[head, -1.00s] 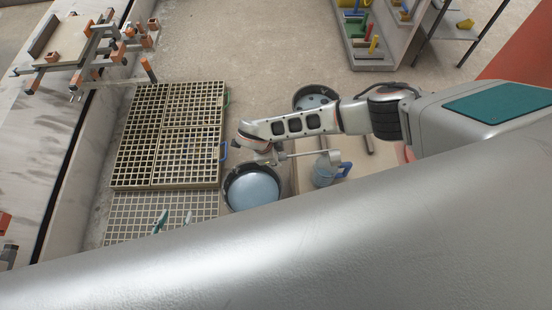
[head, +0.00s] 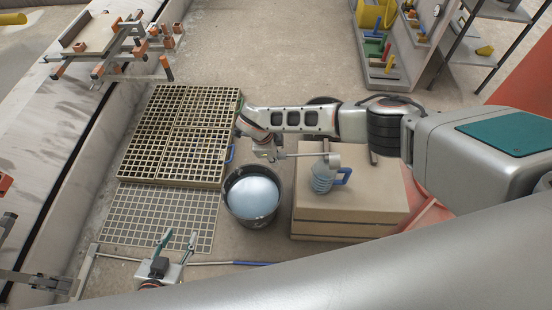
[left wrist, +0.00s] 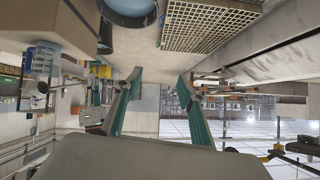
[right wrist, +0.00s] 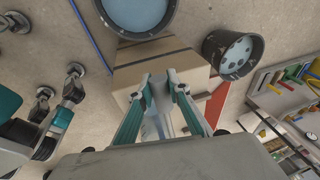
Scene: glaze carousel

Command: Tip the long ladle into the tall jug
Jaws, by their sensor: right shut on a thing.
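The light blue jug (head: 322,178), with a darker blue handle, stands on a cardboard-coloured box. My right gripper (head: 268,152) is shut on the end of the long ladle (head: 305,155), left of the jug. The grey ladle cup (head: 333,160) is at the jug's top, covering part of its mouth; I cannot tell its tilt, its contents or whether it touches. In the right wrist view the fingers (right wrist: 164,84) close together, with some pale blue beyond them. My left gripper (head: 179,238) is open and empty over the floor grid; it also shows open in the left wrist view (left wrist: 160,78).
A dark bucket (head: 230,203) of pale blue liquid stands left of the box (head: 375,195). A second bucket (right wrist: 215,72) shows in the right wrist view. Slatted grids (head: 150,182) lie at left. A shelf unit (head: 410,65) stands at back right.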

